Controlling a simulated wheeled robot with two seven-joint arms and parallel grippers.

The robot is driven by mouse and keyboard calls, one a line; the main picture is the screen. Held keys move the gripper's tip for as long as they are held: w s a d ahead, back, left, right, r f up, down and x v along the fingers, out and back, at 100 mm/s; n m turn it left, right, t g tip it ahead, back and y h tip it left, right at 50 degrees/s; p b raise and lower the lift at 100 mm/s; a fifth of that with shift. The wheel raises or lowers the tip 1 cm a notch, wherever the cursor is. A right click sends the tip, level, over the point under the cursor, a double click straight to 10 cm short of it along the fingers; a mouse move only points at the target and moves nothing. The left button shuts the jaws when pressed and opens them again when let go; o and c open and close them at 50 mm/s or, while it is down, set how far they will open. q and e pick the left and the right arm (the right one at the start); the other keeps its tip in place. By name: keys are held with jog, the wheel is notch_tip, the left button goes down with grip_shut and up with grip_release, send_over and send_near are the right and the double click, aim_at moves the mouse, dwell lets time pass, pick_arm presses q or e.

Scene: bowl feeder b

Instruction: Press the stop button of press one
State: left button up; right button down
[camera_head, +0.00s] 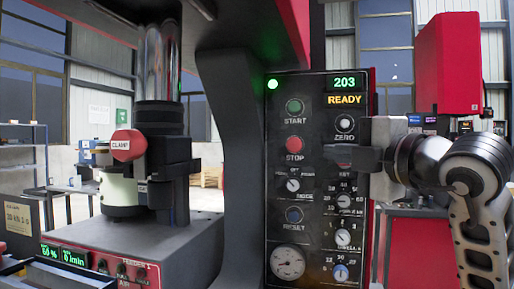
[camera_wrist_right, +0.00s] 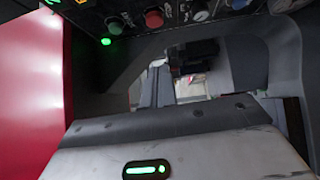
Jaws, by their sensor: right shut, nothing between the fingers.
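The control panel (camera_head: 318,190) stands upright in the middle of the head view. Its red STOP button (camera_head: 295,144) sits below the green START button (camera_head: 295,106) in the left column. My right gripper (camera_head: 328,154) comes in from the right; its shut, empty fingers point left across the panel, their tips a little right of the STOP button. Whether they touch the panel, I cannot tell. In the right wrist view the red button (camera_wrist_right: 153,18) and the green button (camera_wrist_right: 114,25) show at the top edge. My left gripper is not in view.
Knobs and a ZERO button (camera_head: 344,123) surround the STOP button, with a gauge (camera_head: 287,262) below. A feeder unit with a red CLAMP knob (camera_head: 127,145) stands left of the dark press frame.

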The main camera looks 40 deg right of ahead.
aim_at(289, 146)
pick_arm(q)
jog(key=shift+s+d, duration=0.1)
pick_arm(e)
jog(key=shift+s, duration=0.2)
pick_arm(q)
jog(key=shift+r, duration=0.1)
pick_arm(e)
jog(key=shift+w, duration=0.15)
